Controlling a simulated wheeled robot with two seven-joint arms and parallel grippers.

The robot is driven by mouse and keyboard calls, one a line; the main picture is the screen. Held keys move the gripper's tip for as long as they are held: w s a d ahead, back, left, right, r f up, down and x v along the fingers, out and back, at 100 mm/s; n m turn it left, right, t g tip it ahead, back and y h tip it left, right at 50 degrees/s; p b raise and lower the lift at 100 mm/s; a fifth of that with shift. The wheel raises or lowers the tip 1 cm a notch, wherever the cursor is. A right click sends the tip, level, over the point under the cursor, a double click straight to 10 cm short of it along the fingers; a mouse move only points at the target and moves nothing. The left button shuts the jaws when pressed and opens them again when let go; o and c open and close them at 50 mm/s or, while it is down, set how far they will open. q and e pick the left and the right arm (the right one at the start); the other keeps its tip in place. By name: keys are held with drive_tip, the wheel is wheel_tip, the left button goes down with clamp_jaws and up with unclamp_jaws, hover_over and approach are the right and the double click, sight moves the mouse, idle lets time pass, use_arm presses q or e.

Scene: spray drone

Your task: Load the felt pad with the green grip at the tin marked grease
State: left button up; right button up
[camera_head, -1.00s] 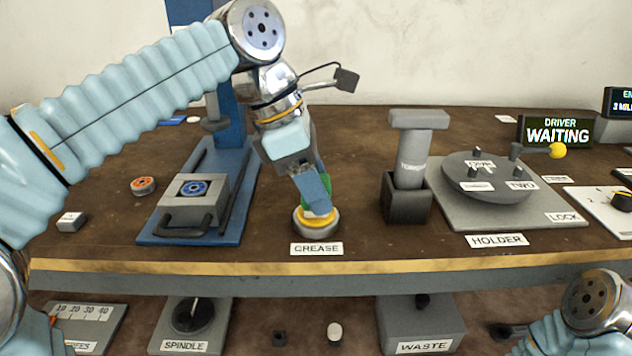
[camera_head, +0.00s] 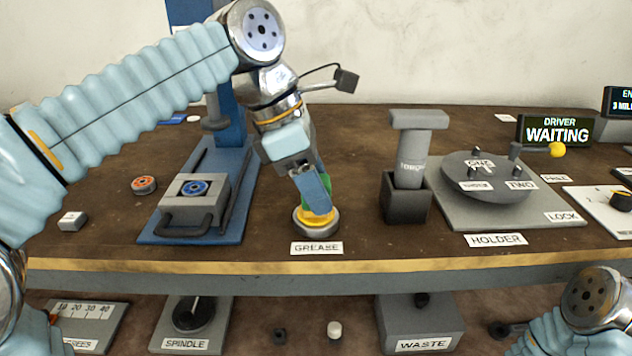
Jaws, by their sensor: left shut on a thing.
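The grease tin (camera_head: 302,227) is a low round grey tin with yellow content, standing behind the GREASE label (camera_head: 316,248) near the table's front edge. My left gripper (camera_head: 317,202) points down over it and is shut on the green grip (camera_head: 323,186), which shows only in part behind the fingers. The felt pad under the grip is hidden; its lower end is at the yellow grease, and I cannot tell how deep it sits.
Left of the tin is a blue press stand (camera_head: 236,205) with a grey block. To the right are a torque tool in a dark holder (camera_head: 405,200) and a round turntable (camera_head: 489,172). The DRIVER WAITING display (camera_head: 554,131) stands behind. A lower shelf holds SPINDLE and WASTE (camera_head: 424,328) units.

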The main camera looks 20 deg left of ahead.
sight(327, 179)
use_arm(q)
wheel_tip(327, 179, up, 2)
drive_tip(key=shift+r+p, duration=0.15)
drive_tip(key=shift+p, duration=1.1)
drive_tip(key=shift+r, duration=2.3)
